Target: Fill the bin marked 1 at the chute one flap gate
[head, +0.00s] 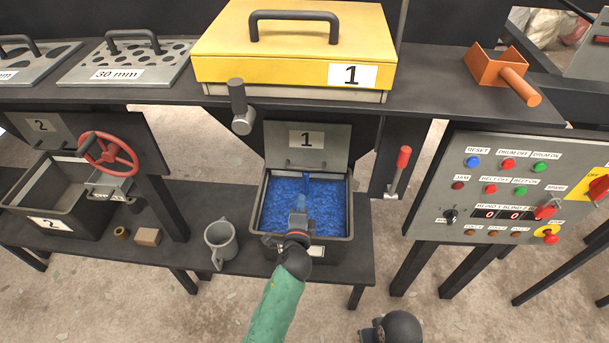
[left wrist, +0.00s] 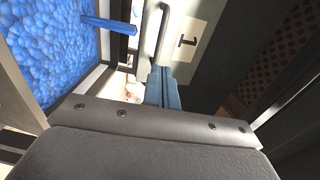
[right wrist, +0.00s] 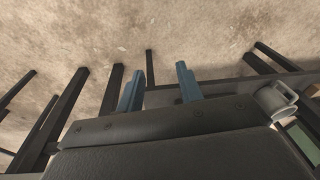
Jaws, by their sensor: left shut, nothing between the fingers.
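The chute one flap gate (head: 335,140) is a grey plate marked 1 with a handle low on it; it also shows in the left wrist view (left wrist: 192,45). The dark bin (head: 337,252) stands below it on the shelf, with blue granules (head: 275,205) spread across its inside. A narrow bright blue streak (left wrist: 108,25), which looks like falling granules, shows between gate and bin. My left gripper (head: 300,203) is shut and empty over the bin's front part, in front of the gate handle. My right gripper (right wrist: 158,85) is open and empty, with floor and shelf legs behind it.
A red-knobbed lever (head: 400,165) is right of the gate. The control panel (head: 470,215) stands further right. Bin 2 (head: 75,220) and a red handwheel (head: 108,153) are at left.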

